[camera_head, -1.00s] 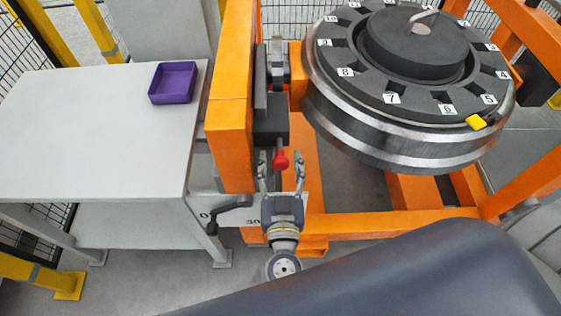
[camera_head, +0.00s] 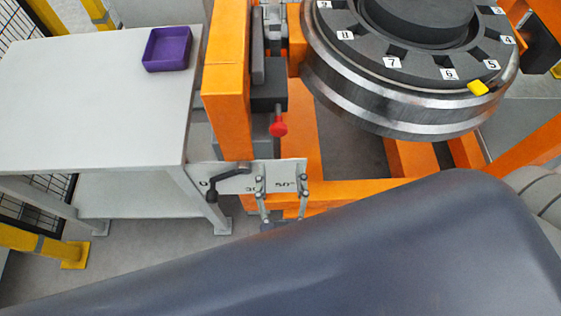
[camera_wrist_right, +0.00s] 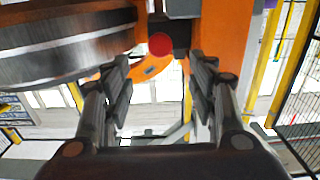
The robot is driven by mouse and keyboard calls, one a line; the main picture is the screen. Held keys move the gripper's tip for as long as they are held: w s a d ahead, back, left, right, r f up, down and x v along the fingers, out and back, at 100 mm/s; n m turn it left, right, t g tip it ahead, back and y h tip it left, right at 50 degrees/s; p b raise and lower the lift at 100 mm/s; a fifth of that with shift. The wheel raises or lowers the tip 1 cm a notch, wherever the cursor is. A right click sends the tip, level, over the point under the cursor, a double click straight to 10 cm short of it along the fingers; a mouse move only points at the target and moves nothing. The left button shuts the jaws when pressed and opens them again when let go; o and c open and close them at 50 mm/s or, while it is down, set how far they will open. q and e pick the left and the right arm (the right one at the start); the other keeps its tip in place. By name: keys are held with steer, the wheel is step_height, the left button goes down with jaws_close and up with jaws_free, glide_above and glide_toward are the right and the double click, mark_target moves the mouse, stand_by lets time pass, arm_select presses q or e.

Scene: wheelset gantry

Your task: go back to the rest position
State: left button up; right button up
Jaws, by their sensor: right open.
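My right gripper (camera_head: 282,184) is in the lower middle of the head view. Its two fingers are apart with nothing between them, in front of the grey scale plate (camera_head: 222,168). The red knob (camera_head: 278,127) is beyond the fingertips and apart from them. In the wrist view the same red knob (camera_wrist_right: 160,43) shows beyond the open right gripper (camera_wrist_right: 162,65). My dark arm link hides the gripper's wrist. My left gripper is not in view.
An orange gantry frame (camera_head: 228,90) holds the large wheel (camera_head: 410,105) with numbered slots and a yellow piece (camera_head: 478,88). A black crank handle (camera_head: 228,180) sits on the scale plate. A white table (camera_head: 90,110) at left carries a purple tray (camera_head: 167,49). Fencing stands around.

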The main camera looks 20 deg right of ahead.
stand_by(0.6)
steer(key=a+f+n+g+y, duration=0.1)
steer(key=a+f+n+y, duration=0.25)
steer(key=f, duration=0.55)
steer(key=a+f+n+g+y, duration=0.1)
steer(key=a+f+n+y, duration=0.3)
steer(key=f, duration=0.6)
steer(key=s+d+f+g+y, duration=0.1)
steer(key=s+d+f+g, duration=0.15)
steer(key=f, duration=0.65)
steer(key=s+d+f+g, duration=0.2)
steer(key=d+f+g, duration=0.1)
steer(key=f, duration=0.5)
steer(key=s+d+f+m+g+h, duration=0.2)
steer(key=s+d+f+g, duration=0.7)
steer(key=s+d+f, duration=0.7)
steer(key=s+h, duration=0.1)
steer(key=s, duration=0.1)
steer(key=shift+s+d, duration=0.3)
steer(key=shift+s, duration=0.05)
